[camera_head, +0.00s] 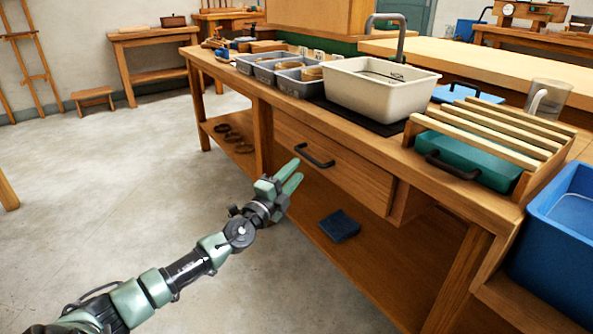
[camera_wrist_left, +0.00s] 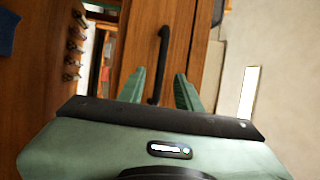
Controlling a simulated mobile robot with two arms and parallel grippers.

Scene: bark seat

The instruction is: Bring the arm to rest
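My left arm comes in from the lower left in the head view. Its green left gripper (camera_head: 291,177) is in front of the workbench drawer (camera_head: 335,172), near the drawer's dark handle (camera_head: 314,156). In the left wrist view the two green fingers (camera_wrist_left: 159,88) stand apart with nothing held between them. The handle (camera_wrist_left: 160,62) shows beyond the fingertips, and whether they touch it is not clear. The drawer front looks closed. My right gripper is in neither view.
The wooden workbench (camera_head: 222,68) carries a white basin (camera_head: 385,95), grey bins (camera_head: 260,70) and a slatted rack (camera_head: 490,130) over a green case (camera_head: 465,160). A dark blue folded item (camera_head: 340,226) lies on the lower shelf. A blue bin (camera_head: 560,235) stands at right.

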